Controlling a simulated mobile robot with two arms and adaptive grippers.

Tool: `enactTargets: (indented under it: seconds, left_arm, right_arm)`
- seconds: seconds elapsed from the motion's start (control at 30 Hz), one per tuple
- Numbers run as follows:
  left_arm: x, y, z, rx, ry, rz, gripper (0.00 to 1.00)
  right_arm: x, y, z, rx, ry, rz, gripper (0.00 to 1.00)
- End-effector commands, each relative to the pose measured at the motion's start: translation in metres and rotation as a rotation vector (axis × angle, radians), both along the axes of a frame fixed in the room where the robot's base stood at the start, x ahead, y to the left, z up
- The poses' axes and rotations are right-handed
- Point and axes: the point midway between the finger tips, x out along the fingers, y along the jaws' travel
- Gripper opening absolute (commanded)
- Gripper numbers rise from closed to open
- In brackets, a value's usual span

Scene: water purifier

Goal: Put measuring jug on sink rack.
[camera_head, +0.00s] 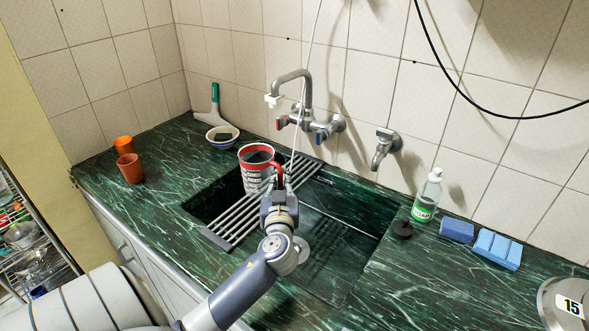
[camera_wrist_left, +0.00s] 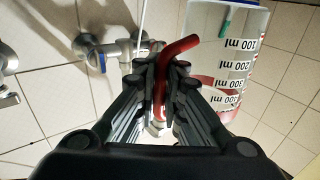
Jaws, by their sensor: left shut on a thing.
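The measuring jug (camera_head: 256,172) is white with a red rim, a red handle and dark markings. It is upright above or on the left part of the metal sink rack (camera_head: 232,227), which lies across the sink. I cannot tell whether its base touches the bars. My left gripper (camera_head: 279,190) is shut on the jug's red handle, at the jug's right side. In the left wrist view the handle runs between the fingers (camera_wrist_left: 163,95), and the jug body (camera_wrist_left: 228,62) with its ml marks is at the right. My right gripper is not in view.
The tap (camera_head: 296,100) rises behind the rack, with a thin pale hose hanging beside it. A bowl (camera_head: 222,137), orange cups (camera_head: 130,168), a soap bottle (camera_head: 427,196) and blue sponges (camera_head: 497,249) stand on the green counter. The sink basin (camera_head: 335,245) is open right of the rack.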

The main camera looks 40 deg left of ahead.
Motion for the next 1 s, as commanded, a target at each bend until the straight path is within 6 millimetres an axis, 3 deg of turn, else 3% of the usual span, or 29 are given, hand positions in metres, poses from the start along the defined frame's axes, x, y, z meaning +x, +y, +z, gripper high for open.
enactTargets:
  seconds: [0.2, 0.4, 0.57, 0.8, 1.0]
  left_arm:
    - [0.053, 0.008, -0.002, 0.001, -0.001, 0.000, 0.00]
    - [0.083, 0.013, -0.007, 0.000, 0.000, 0.001, 0.00]
    - [0.090, 0.014, -0.012, 0.000, 0.001, -0.001, 0.00]
    - [0.090, 0.014, -0.041, 0.002, 0.003, -0.001, 0.00]
    - [0.090, 0.014, -0.044, 0.001, 0.001, -0.001, 0.00]
  right_arm:
    - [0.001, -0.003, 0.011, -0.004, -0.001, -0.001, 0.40]
    - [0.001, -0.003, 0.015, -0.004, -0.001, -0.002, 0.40]
    - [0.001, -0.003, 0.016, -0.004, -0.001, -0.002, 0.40]
    - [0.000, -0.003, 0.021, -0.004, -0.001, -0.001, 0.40]
    - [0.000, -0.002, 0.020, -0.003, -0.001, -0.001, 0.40]
